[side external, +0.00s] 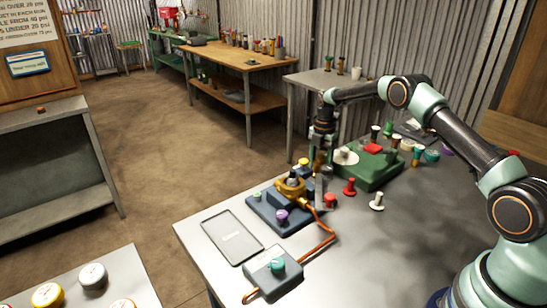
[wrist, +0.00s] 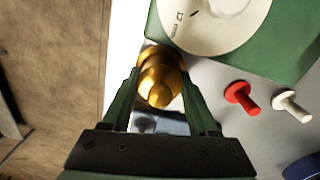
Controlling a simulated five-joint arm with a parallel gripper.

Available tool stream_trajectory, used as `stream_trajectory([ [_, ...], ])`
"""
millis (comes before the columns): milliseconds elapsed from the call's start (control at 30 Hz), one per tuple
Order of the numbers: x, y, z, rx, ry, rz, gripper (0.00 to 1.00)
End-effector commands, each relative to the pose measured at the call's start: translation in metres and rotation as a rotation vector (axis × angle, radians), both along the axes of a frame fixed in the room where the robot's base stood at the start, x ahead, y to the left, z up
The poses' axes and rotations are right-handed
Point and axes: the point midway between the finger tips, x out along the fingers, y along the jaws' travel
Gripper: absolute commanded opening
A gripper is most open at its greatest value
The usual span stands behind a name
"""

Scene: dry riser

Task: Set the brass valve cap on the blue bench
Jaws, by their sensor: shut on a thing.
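My gripper (side external: 320,150) points down above the metal table, between a dark blue base and a green box. It is shut on the brass valve cap (wrist: 160,82), a stepped, rounded gold piece gripped between the green fingers in the wrist view. In the side view the cap (side external: 319,164) is small and partly hidden by the fingers. It appears held above the table. The dark blue base (side external: 262,213), the only clearly blue bench-like fixture, carries a brass valve body (side external: 291,187) and a purple knob (side external: 282,216).
The green box (side external: 372,172) with a pale dial stands right of my gripper. Red pegs (side external: 349,187) and a white peg (side external: 377,201) stand nearby.

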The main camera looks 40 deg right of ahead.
Motion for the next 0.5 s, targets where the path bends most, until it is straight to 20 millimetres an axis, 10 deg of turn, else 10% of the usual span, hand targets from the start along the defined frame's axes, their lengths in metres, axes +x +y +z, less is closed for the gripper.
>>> stream_trajectory([
  [167, 0.0003, 0.0000, -0.0023, 0.000, -0.001, 0.000, 0.00],
  [200, 0.0002, -0.0001, -0.0024, 0.000, 0.000, 0.000, 0.71],
  [267, 0.0002, -0.0001, -0.0023, 0.000, 0.000, 0.000, 0.90],
  [500, 0.0001, -0.0001, -0.0021, 0.000, 0.000, 0.000, 0.90],
])
